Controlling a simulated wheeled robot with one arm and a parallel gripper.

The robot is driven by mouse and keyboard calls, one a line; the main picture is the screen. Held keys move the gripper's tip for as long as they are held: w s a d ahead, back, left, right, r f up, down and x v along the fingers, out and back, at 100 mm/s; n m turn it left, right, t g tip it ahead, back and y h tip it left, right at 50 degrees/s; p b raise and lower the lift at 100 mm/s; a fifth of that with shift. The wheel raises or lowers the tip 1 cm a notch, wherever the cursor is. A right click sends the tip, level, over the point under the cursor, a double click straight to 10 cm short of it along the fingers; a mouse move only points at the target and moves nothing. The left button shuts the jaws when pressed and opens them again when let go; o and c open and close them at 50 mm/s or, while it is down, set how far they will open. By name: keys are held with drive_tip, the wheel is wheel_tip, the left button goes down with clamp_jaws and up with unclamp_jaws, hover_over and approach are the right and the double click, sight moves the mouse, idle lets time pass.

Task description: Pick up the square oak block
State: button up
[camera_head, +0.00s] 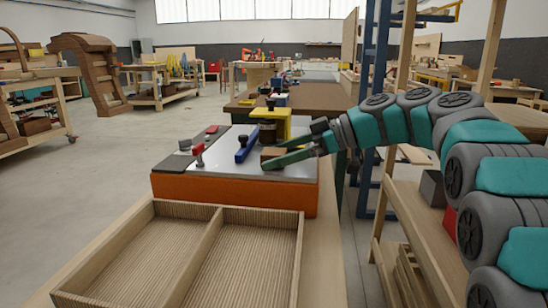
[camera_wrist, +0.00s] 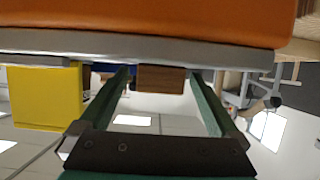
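The square oak block (camera_head: 271,153) is a small brown wooden piece on the grey top plate of the orange-based machine (camera_head: 235,191). It also shows in the wrist view (camera_wrist: 161,79), between the tips of my two green fingers. My gripper (camera_head: 277,155) reaches in from the right, low over the plate, with its fingers on either side of the block. In the wrist view my gripper (camera_wrist: 159,74) is open, with a narrow gap between the left finger and the block. The right finger is very close to the block; I cannot tell if it touches.
A yellow part (camera_head: 273,122) of the machine stands just behind the block, with a blue bar (camera_head: 247,145) to its left. A red-handled clamp (camera_head: 199,153) is farther left. A two-compartment ribbed tray (camera_head: 302,240) lies in front, empty. A blue rack stands at right.

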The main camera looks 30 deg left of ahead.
sight(279, 151)
drive_tip(key=c, duration=1.4)
drive_tip(key=shift+r, duration=0.2)
wheel_tip(279, 151, up, 9)
drive_tip(key=shift+r+p, duration=0.1)
drive_tip(key=shift+p, duration=0.45)
drive_tip(key=shift+d+r, duration=0.1)
drive_tip(key=shift+r, duration=0.1)
